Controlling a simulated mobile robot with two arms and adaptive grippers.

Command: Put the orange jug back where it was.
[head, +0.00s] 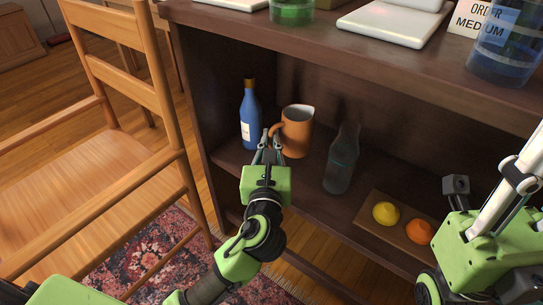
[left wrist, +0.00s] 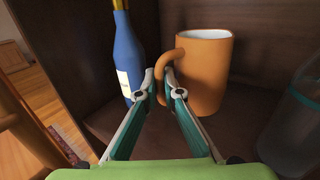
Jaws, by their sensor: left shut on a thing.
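The orange jug (head: 298,132) stands upright on the lower shelf, between a blue bottle and a clear glass bottle. In the left wrist view the jug (left wrist: 208,75) has its handle turned to the left. My left gripper (head: 267,145) reaches in from the front, and its fingertips (left wrist: 158,85) are shut on the jug's handle. I cannot tell whether the jug's base touches the shelf. Of my right arm, green and white parts show at the right edge in the head view; its fingertips are not clearly seen.
The blue bottle (head: 250,120) stands close left of the jug. The glass bottle (head: 342,158) stands to its right. A board (head: 375,228) holds a yellow fruit (head: 386,213) and an orange fruit (head: 419,232). The upper shelf (head: 330,50) hangs above. A wooden chair (head: 130,150) is at the left.

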